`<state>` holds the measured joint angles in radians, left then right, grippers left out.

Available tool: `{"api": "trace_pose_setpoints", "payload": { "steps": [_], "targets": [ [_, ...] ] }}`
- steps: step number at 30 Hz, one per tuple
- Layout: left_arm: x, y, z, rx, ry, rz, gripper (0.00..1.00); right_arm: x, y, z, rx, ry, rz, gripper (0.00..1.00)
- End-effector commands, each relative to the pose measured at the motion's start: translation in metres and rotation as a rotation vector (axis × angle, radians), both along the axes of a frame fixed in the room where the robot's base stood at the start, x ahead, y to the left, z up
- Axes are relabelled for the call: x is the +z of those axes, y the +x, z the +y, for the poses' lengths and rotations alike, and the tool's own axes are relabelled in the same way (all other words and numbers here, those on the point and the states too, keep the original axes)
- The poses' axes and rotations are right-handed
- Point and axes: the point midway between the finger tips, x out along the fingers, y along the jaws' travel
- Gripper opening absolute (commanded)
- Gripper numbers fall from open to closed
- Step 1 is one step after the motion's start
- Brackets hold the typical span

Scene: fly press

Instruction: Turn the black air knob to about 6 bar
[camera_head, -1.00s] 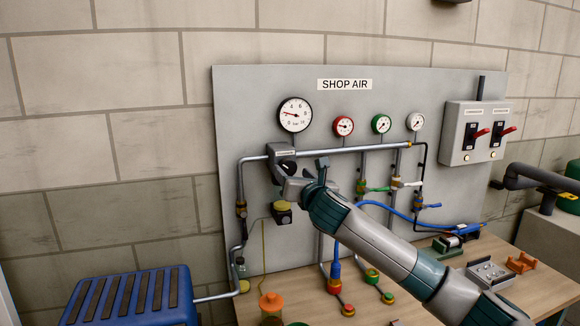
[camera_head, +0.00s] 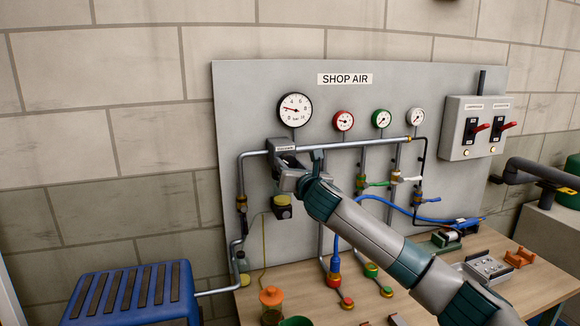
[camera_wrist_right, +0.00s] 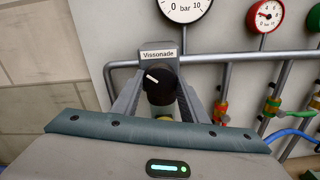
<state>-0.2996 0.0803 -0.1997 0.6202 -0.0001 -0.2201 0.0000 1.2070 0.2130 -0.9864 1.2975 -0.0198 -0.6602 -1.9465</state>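The black air knob (camera_wrist_right: 160,86) sits below a small label plate in the right wrist view, its white mark pointing up and to the left. My right gripper (camera_wrist_right: 162,92) has one finger on each side of the knob and appears closed on it. In the head view the right gripper (camera_head: 286,178) covers the knob at the regulator (camera_head: 281,146). The large white bar gauge (camera_head: 295,110) hangs above, its red needle pointing left and slightly up, on the low side of the dial. My left gripper is not in view.
Three smaller gauges, red-rimmed (camera_head: 343,121), green-rimmed (camera_head: 381,119) and white (camera_head: 415,117), sit right of the large one. A grey pipe (camera_head: 345,146) runs beside my gripper. A blue hose (camera_head: 400,210) hangs behind my arm. An orange-topped jar (camera_head: 271,298) stands on the bench below.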

Motion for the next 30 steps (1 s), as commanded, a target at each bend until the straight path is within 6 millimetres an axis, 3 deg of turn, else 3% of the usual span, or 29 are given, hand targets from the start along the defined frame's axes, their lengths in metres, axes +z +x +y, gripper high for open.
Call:
{"api": "trace_pose_setpoints", "payload": {
  "steps": [14,30],
  "targets": [
    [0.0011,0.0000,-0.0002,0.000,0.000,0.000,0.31,0.0002,0.0001,0.0001,0.000,0.098,0.032,0.17],
    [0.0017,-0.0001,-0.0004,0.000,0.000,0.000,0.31,-0.0002,0.0000,0.0003,0.000,0.521,0.169,0.17]
  ]
}}
